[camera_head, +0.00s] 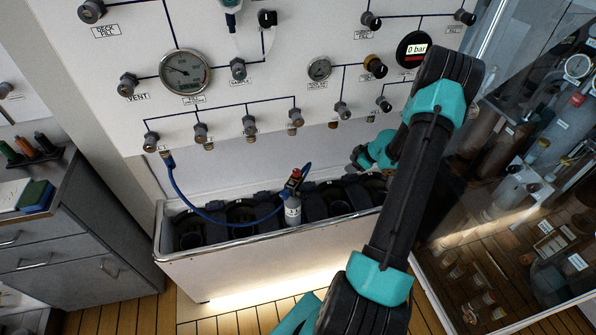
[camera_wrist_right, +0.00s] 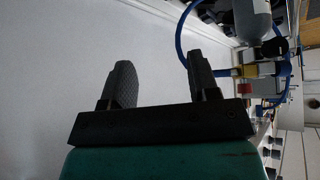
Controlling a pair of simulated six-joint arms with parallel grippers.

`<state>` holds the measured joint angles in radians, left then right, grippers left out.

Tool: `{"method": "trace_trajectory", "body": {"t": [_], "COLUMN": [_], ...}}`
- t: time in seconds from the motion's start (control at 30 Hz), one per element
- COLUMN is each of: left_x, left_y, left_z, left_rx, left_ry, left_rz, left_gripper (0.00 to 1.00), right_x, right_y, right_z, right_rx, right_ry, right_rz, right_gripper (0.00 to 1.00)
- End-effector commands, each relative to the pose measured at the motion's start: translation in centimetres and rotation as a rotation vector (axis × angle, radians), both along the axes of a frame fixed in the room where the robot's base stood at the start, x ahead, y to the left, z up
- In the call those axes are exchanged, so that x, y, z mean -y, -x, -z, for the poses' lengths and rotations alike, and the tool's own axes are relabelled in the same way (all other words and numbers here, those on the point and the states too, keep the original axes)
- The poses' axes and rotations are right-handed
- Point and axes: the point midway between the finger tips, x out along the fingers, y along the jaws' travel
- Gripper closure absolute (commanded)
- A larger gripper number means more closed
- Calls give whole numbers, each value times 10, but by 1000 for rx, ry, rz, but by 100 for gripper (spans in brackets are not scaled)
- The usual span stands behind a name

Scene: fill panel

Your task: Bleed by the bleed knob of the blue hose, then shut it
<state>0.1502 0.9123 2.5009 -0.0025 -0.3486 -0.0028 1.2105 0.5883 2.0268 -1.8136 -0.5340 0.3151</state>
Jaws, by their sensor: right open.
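The blue hose (camera_head: 200,210) hangs from a fitting at the left of the panel's lower row and loops to the top of a grey cylinder (camera_head: 293,211). A small red and dark fitting (camera_head: 294,178) sits at that top; I cannot tell which part is the bleed knob. In the right wrist view the cylinder (camera_wrist_right: 252,20), blue hose (camera_wrist_right: 181,40), yellow fitting (camera_wrist_right: 247,71) and red part (camera_wrist_right: 243,88) are right of the fingers. My right gripper (camera_wrist_right: 160,82) is open and empty, apart from them. My left gripper is not in view.
The white panel (camera_head: 250,80) carries gauges and several dark knobs. The open trough (camera_head: 250,243) below holds dark round sockets. A glass cabinet (camera_head: 520,180) stands right, drawers (camera_head: 50,235) left. My right arm covers part of the panel's right side.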

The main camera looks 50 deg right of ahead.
Motion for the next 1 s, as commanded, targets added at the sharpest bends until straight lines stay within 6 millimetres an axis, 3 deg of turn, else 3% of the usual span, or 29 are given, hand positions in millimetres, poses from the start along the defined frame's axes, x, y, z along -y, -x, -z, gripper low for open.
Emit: {"method": "trace_trajectory", "body": {"t": [0.23, 0.47, 0.57, 0.77, 1.0], "left_x": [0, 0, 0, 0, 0], "left_y": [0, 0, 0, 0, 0], "left_z": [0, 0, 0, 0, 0], "left_rx": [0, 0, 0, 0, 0], "left_ry": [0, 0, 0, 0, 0], "left_rz": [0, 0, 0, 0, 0], "left_gripper": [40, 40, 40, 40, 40], "right_x": [27, 18, 2, -47, -129], "right_y": [59, 129, 161, 217, 261], "right_z": [46, 83, 97, 114, 115], "right_rx": [-186, -413, -522, -750, -1015], "right_ry": [-7, -78, -131, -279, -535], "right_rz": [345, 632, 744, 945, 1142], "right_gripper": [45, 45, 45, 45, 45]}}
